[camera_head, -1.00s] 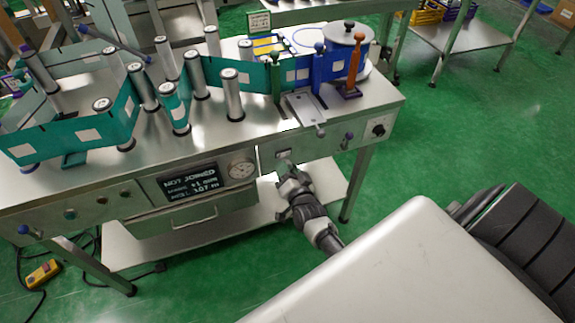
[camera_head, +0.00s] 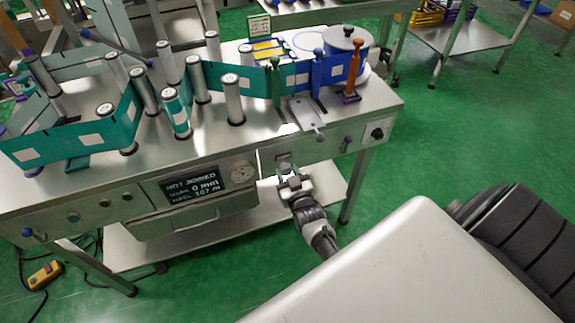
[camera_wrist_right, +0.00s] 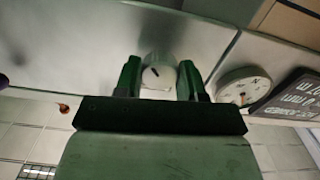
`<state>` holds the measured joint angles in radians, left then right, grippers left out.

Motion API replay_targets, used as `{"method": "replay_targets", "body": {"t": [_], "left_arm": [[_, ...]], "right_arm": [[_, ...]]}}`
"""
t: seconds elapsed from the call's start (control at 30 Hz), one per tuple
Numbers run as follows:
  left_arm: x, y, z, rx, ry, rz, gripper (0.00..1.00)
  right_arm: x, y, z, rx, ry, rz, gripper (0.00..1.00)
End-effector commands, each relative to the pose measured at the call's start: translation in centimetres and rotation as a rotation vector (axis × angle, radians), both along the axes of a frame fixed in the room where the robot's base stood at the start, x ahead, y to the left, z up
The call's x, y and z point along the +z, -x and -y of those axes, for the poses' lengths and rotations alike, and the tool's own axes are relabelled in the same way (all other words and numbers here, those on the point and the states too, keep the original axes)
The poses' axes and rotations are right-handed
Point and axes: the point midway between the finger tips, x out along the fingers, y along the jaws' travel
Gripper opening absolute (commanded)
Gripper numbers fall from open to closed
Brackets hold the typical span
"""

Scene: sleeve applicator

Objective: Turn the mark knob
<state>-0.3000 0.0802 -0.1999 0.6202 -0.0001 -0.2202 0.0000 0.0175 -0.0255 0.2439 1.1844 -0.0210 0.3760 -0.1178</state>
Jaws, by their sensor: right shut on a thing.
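The mark knob (camera_wrist_right: 157,73) is a pale round knob with a short dark pointer line, on the front panel of the steel machine. My right gripper (camera_wrist_right: 158,80) is shut on it, with one dark green finger on each side. In the head view my right gripper (camera_head: 290,184) reaches up to the front panel from below and hides most of the knob. The display (camera_head: 193,187) reads "NOT JOINED", a second line ending in 0 mm, and about 107 m. My left gripper is not in view.
A round dial gauge (camera_head: 242,173) sits left of the gripper, also seen in the wrist view (camera_wrist_right: 244,86). A black knob (camera_head: 377,133) is on the panel's right end. Rollers, teal web and a blue strip (camera_head: 295,77) stand on the tabletop (camera_head: 250,140). Green floor is open at right.

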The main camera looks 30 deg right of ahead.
Motion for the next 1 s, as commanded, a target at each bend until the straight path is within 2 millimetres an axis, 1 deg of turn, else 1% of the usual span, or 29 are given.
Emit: {"method": "replay_targets", "body": {"t": [0.3,0.73,0.77,0.9,0.93,1.0], "left_arm": [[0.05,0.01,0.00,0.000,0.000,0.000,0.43],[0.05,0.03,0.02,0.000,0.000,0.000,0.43],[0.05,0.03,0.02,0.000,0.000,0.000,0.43],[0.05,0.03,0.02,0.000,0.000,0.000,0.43],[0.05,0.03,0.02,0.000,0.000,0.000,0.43],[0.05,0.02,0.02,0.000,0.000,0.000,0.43]], "right_arm": [[-0.20,0.09,-0.05,0.000,0.079,-0.024,0.16],[-0.22,0.10,-0.06,0.000,0.086,-0.026,0.16],[-0.22,0.10,-0.06,0.000,0.086,-0.026,0.41],[-0.17,0.08,-0.05,0.001,0.086,-0.025,0.63],[-0.15,0.07,-0.04,0.001,0.086,-0.024,0.65],[-0.11,0.05,-0.03,0.001,0.086,-0.024,0.65]]}}
